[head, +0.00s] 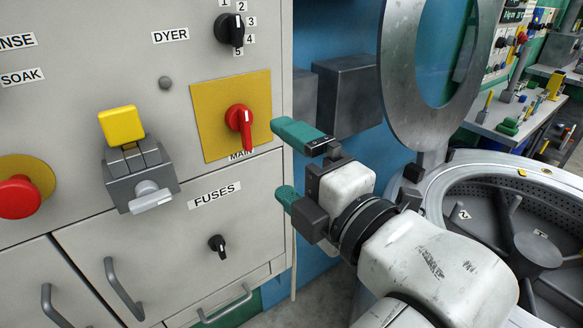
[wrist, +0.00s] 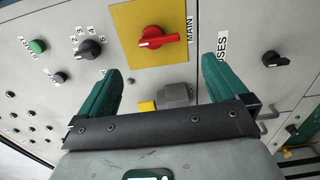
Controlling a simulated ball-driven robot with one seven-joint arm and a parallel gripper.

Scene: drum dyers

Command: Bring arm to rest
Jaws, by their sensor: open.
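My gripper (head: 281,161) is open and empty, with green fingertips spread apart, in front of the right edge of a grey control cabinet (head: 180,90). In the wrist view my gripper (wrist: 160,85) also shows its two green fingers apart with nothing between them. The red MAIN switch (head: 240,118) on its yellow plate is just left of the fingertips in the head view, apart from them. It also shows in the wrist view (wrist: 158,38), beyond the fingers. My arm reaches in from the lower right of the head view.
A round drum (head: 540,225) and a raised grey ring door (head: 400,90) stand to the right. The cabinet carries a DYER knob (head: 230,29), a yellow-topped lever block (head: 135,160), a red button (head: 18,197) and a FUSES panel (head: 170,240) with handles. A workbench (head: 500,115) is behind.

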